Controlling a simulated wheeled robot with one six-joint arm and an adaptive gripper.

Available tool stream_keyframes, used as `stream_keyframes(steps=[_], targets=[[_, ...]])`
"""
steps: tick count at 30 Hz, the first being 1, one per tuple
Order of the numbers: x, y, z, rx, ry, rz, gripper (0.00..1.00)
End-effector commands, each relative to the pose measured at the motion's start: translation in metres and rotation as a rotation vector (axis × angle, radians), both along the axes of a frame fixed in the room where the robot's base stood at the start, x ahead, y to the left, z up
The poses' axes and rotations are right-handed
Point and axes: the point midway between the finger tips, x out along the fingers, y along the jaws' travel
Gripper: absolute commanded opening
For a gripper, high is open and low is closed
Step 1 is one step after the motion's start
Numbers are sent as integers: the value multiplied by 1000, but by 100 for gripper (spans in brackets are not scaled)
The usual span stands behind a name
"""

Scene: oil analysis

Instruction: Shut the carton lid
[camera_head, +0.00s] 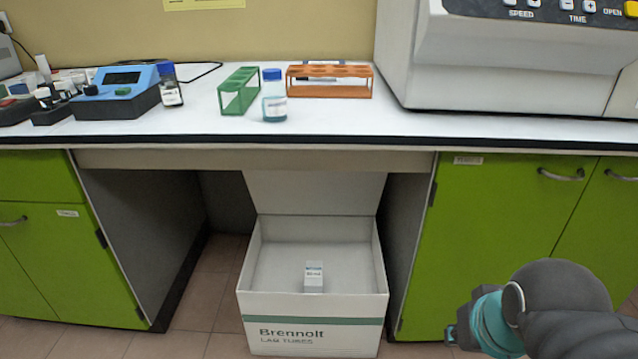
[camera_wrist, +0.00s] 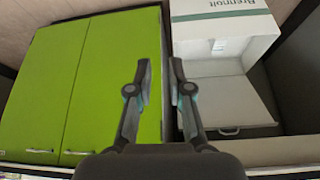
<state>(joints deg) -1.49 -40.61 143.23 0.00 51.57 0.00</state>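The white carton (camera_head: 315,308), marked Brennolt Lab Tubes, stands on the floor in the knee space under the bench. Its lid (camera_head: 315,192) is open, raised at the back edge, its top part hidden behind the bench edge. A small white box (camera_head: 314,277) sits inside the carton. In the wrist view the carton (camera_wrist: 222,22) appears inverted at the upper right, with the lid (camera_wrist: 235,103) below it, showing a small handle or slot near its edge. My gripper (camera_wrist: 161,80) is open and empty, apart from the carton and lid. In the head view it is at the lower right, mostly hidden by my wrist.
Green cabinets (camera_head: 500,235) flank the knee space. The bench top (camera_head: 330,122) overhangs the lid and carries a green rack (camera_head: 239,90), a blue-capped bottle (camera_head: 274,100), an orange rack (camera_head: 330,82) and a large machine (camera_head: 480,70). Floor (camera_head: 200,290) is clear left of the carton.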

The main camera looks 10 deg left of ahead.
Motion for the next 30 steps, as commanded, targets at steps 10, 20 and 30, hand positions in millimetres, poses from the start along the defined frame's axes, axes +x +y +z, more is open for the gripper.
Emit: stream_keyframes(steps=[10, 20, 30], targets=[[65, 27, -98, -35, 156, 94, 19], [207, 78, -161, 72, -80, -24, 19], [350, 166, -164, 550, -466, -220, 19]])
